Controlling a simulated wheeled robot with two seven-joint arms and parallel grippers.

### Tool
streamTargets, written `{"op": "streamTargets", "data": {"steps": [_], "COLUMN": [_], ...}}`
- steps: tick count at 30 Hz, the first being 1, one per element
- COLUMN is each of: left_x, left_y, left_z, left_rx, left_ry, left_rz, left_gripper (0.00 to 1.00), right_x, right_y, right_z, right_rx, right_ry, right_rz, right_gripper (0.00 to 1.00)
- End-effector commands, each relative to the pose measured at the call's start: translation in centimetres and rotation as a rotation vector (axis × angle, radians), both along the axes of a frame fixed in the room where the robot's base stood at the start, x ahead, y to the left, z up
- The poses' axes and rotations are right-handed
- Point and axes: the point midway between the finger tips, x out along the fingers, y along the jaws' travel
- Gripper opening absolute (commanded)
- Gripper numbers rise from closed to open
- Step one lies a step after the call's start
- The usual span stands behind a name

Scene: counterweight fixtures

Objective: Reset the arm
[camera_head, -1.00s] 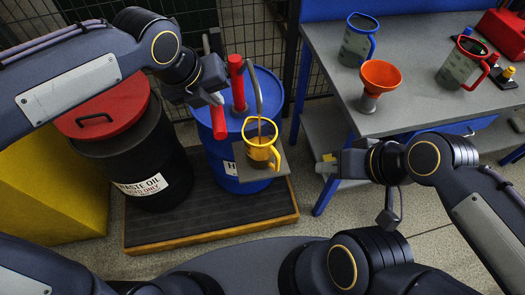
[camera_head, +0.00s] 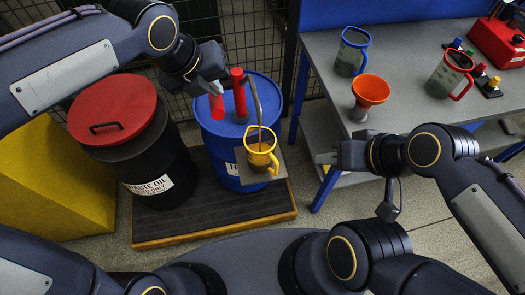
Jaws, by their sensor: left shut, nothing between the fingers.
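A blue drum (camera_head: 265,105) carries a hand pump with an upright red body (camera_head: 238,92) and a curved grey spout (camera_head: 254,92). The red pump handle (camera_head: 217,106) is beside the body, on its left. My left gripper (camera_head: 215,82) is shut and empty, just above the handle; I cannot tell if they touch. A yellow jug (camera_head: 262,160) stands upright on a small grey shelf (camera_head: 245,176) below the spout; its contents are unclear. My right gripper (camera_head: 326,158) is right of the jug, by the table's front edge, and its finger gap is unclear.
A black waste oil drum (camera_head: 150,170) with a red lid (camera_head: 112,108) stands left of the blue drum on a dark platform (camera_head: 210,215).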

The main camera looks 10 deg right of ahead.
Motion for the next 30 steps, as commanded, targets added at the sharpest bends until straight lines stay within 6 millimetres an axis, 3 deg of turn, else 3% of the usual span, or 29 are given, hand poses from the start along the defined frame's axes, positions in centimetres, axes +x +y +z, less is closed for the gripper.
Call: {"op": "streamTargets", "data": {"steps": [14, 19, 23, 30], "left_x": [0.0, -0.4, -1.6, -6.9], "left_y": [0.0, 1.4, 5.0, 14.3], "left_z": [-0.1, -0.1, -0.2, -1.5], "left_rx": [0.000, -0.020, -0.085, -0.397], "left_ry": [0.000, 0.027, 0.101, 0.348], "left_rz": [0.000, 0.108, 0.407, 1.365], "left_gripper": [0.00, 0.00, 0.00, 0.00], "right_x": [0.0, 0.0, 0.0, 0.0], "right_y": [0.0, 0.0, 0.0, 0.0], "right_z": [-0.1, -0.1, -0.1, -0.1], "right_rx": [0.000, 0.000, 0.000, 0.000], "right_ry": [0.000, 0.000, 0.000, 0.000], "right_rz": [0.000, 0.000, 0.000, 0.000], "right_gripper": [0.34, 0.34, 0.34, 0.34]}}
